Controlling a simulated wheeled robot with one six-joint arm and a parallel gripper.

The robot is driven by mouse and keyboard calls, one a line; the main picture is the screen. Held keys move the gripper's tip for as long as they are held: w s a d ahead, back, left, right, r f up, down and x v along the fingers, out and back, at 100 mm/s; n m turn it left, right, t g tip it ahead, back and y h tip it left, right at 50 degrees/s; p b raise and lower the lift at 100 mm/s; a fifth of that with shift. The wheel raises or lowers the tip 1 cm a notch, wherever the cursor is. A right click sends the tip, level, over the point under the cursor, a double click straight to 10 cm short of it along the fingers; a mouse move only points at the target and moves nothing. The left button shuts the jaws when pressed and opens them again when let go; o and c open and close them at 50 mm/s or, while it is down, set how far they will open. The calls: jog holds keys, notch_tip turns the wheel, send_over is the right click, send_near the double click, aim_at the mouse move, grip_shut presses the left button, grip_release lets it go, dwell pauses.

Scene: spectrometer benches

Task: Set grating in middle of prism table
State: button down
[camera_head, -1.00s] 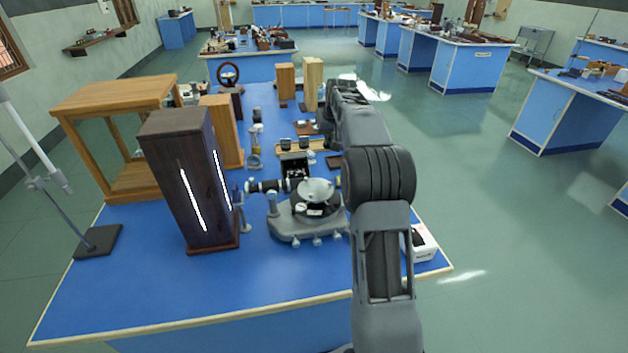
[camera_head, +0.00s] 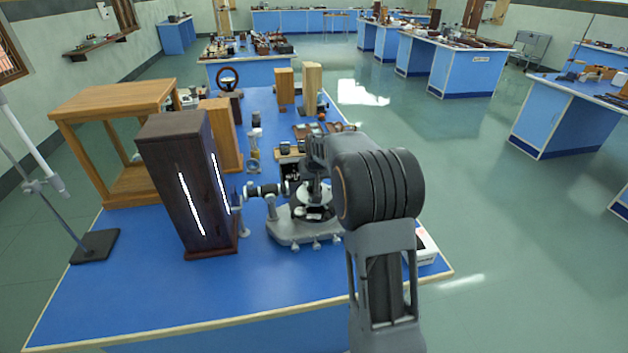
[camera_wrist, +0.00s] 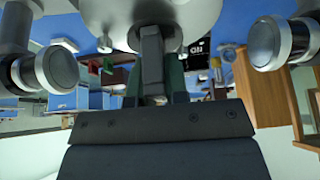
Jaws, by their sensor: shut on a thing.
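The spectrometer (camera_head: 300,228) stands on the blue bench, with its small round prism table (camera_head: 315,199) at its centre. In the wrist view the pale prism table (camera_wrist: 205,14) fills the top middle. My gripper (camera_wrist: 155,75) is right by the prism table, its dark greenish fingers shut on a grey upright block, which I take to be the grating (camera_wrist: 152,52). The grating's end is close to the table; I cannot tell whether they touch. In the head view my arm largely hides the gripper and the grating.
Two round tube ends of the spectrometer, one at left (camera_wrist: 55,70) and one at right (camera_wrist: 270,43), flank the gripper. A tall dark lamp box (camera_head: 180,190) with glowing slits stands left of the spectrometer. A white box (camera_head: 425,246) lies at right. The front of the bench is clear.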

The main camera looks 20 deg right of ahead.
jog(key=shift+f, duration=0.25)
jog(key=shift+f, duration=0.1)
jog(key=shift+f, duration=0.15)
jog(key=c, duration=1.1)
grip_release()
